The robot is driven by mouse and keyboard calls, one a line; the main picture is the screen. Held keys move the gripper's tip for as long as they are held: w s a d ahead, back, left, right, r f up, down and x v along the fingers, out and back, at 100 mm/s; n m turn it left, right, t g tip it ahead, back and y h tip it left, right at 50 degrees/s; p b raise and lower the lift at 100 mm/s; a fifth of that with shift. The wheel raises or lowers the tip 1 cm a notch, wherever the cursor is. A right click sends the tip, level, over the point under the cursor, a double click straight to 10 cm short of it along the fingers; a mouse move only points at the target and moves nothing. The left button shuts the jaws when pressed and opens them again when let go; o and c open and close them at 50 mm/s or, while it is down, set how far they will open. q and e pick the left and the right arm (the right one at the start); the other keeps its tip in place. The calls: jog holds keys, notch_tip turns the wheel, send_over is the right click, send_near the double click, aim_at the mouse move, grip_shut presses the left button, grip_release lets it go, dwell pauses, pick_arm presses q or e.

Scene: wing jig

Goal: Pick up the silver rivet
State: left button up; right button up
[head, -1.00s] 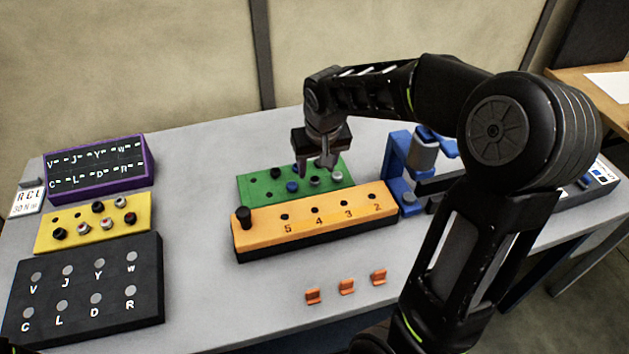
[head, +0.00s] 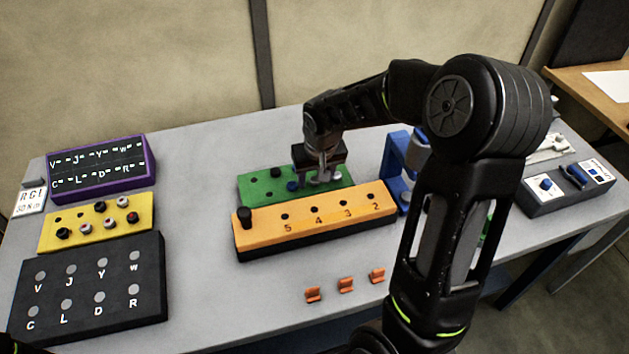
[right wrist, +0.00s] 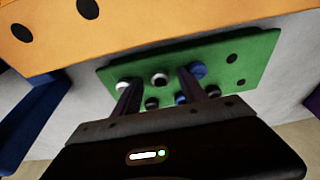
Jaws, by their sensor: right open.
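The green block (head: 262,187) holds several rivets with black, blue and silver heads. My right gripper (head: 319,178) is pointed down over the right half of this block, fingers low among the rivets. In the right wrist view its fingers (right wrist: 158,79) are open, with a silver rivet (right wrist: 160,79) showing in the gap between them. A second pale silver rivet (right wrist: 123,86) is just outside the left finger. A blue rivet (right wrist: 198,71) is beside the right finger. Contact with the fingers cannot be told. My left gripper is not in view.
The orange numbered block (head: 318,218) stands in front of the green block. A blue fixture (head: 396,160) stands just right of it. Yellow (head: 85,238), purple and black panels are at the left. Several small orange clips (head: 345,285) lie in front.

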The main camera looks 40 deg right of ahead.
dwell(0.3)
grip_shut()
dwell(0.4)
